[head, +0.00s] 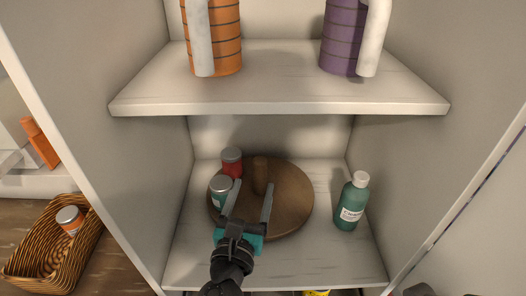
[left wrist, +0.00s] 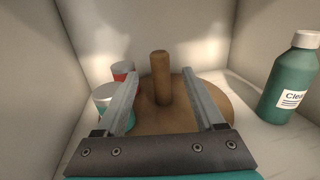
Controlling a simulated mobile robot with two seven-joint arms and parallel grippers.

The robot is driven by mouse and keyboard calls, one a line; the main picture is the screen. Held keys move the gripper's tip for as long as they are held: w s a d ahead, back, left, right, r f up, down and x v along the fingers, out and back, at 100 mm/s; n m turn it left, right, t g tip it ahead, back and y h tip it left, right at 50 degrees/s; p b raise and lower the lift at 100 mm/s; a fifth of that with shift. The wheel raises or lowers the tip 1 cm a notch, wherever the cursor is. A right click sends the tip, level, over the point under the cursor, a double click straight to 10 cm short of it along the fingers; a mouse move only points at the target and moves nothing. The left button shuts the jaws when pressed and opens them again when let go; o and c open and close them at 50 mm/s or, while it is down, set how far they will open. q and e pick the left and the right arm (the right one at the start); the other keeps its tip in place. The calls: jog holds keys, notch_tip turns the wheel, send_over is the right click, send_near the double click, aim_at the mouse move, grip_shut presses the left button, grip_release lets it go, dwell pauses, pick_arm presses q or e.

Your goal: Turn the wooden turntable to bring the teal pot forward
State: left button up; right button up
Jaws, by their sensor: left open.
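The round wooden turntable (head: 293,205) lies on the lower shelf, with an upright wooden peg (head: 260,172) on it. The teal pot (head: 220,190) with a grey lid stands at the turntable's left side; in the left wrist view the teal pot (left wrist: 104,97) is partly hidden by a finger. A red pot (head: 232,160) stands behind it. My left gripper (head: 251,190) is open over the front of the turntable, its fingers pointing inward. In the left wrist view the peg (left wrist: 160,78) stands between and beyond the fingertips. My right gripper is not in view.
A green bottle (head: 352,202) stands on the lower shelf right of the turntable. The upper shelf (head: 280,108) holds an orange mug (head: 226,45) and a purple mug (head: 340,40). Cabinet walls close in both sides. A wicker basket (head: 25,262) with a jar is outside at left.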

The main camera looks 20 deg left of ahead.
aim_at(262, 157)
pick_arm(q)
jog(key=w, duration=0.7)
jog(key=w+a, duration=0.1)
jog(key=w, duration=0.3)
jog(key=shift+w+b, duration=0.3)
jog(key=shift+w, duration=0.25)
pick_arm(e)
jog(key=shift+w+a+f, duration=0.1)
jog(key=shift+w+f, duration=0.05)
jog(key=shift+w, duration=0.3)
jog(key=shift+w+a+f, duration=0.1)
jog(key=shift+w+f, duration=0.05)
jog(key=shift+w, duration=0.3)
pick_arm(q)
jog(key=shift+c, duration=0.2)
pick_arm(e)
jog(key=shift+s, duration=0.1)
pick_arm(q)
jog(key=shift+c, duration=0.8)
grip_shut()
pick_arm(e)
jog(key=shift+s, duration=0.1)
